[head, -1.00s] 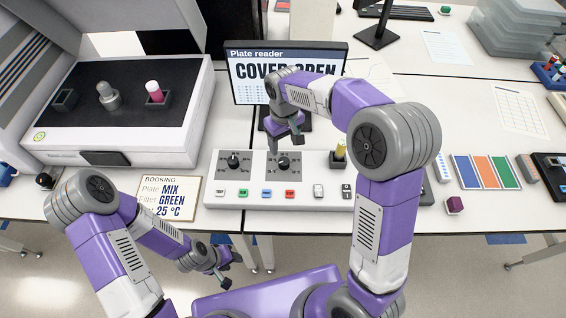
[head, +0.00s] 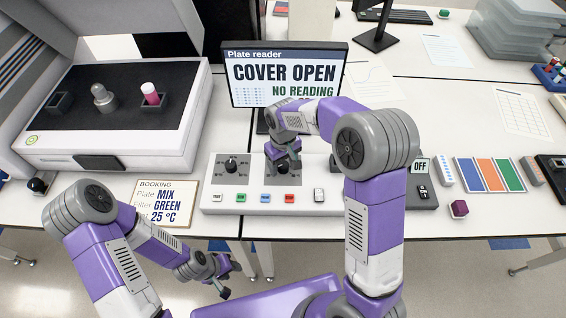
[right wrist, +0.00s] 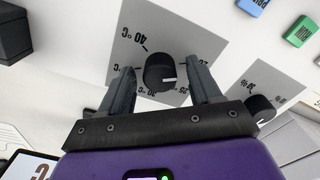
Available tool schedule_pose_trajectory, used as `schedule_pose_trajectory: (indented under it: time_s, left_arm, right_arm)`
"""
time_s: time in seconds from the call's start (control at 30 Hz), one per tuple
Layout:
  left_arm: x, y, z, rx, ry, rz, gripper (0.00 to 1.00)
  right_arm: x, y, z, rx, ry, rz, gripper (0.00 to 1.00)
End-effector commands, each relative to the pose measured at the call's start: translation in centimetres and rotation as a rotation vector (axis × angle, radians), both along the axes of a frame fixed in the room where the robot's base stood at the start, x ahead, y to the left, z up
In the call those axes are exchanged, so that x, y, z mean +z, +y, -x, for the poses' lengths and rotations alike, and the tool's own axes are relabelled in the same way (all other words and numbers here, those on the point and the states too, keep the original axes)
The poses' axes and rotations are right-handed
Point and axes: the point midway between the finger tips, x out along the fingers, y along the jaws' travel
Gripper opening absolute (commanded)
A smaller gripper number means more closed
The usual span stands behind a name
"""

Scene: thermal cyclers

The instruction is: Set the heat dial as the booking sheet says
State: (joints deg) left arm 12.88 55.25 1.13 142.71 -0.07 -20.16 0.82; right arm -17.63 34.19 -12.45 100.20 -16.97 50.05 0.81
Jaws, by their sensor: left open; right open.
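The booking sheet (head: 165,203) stands at the front of the bench; it reads Plate MIX, Filter GREEN and 25 °C, its lower left hidden by my left arm. The heat dial (right wrist: 158,73) is a black knob with a white pointer line on a grey plate marked in °C; the line points right in the right wrist view. Some marks are hidden or hard to read. My right gripper (head: 284,165) is over this dial, fingers open on either side of it; contact is unclear. My left gripper (head: 215,274) is open and empty before the bench.
A second dial (head: 231,164) sits left of the heat dial, with a row of coloured buttons in front. The screen (head: 285,75) behind reads COVER OPEN, NO READING. The open instrument (head: 120,112) holds a pink-filled vial (head: 151,95).

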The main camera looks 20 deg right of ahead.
Motion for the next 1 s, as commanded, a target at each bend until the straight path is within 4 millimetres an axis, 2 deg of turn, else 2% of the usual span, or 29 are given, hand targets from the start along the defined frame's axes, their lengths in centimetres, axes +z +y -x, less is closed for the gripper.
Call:
schedule_pose_trajectory:
  time_s: [0.1,0.47,0.77,1.0]
  left_arm:
    - [0.01,0.00,0.00,0.000,0.000,0.000,0.43]
    - [0.00,0.00,0.00,0.000,0.000,0.000,0.43]
    - [0.05,0.00,0.01,0.000,0.000,0.000,0.43]
    - [0.23,0.00,0.00,0.000,0.000,0.000,0.43]
  right_arm:
    - [0.03,0.00,0.00,0.000,0.000,0.000,0.62]
    - [0.06,0.00,-0.01,0.000,0.000,0.000,0.07]
    - [0.10,0.02,-0.02,-0.038,0.000,0.000,0.07]
    - [0.15,0.01,-0.02,-0.176,0.000,0.001,0.07]
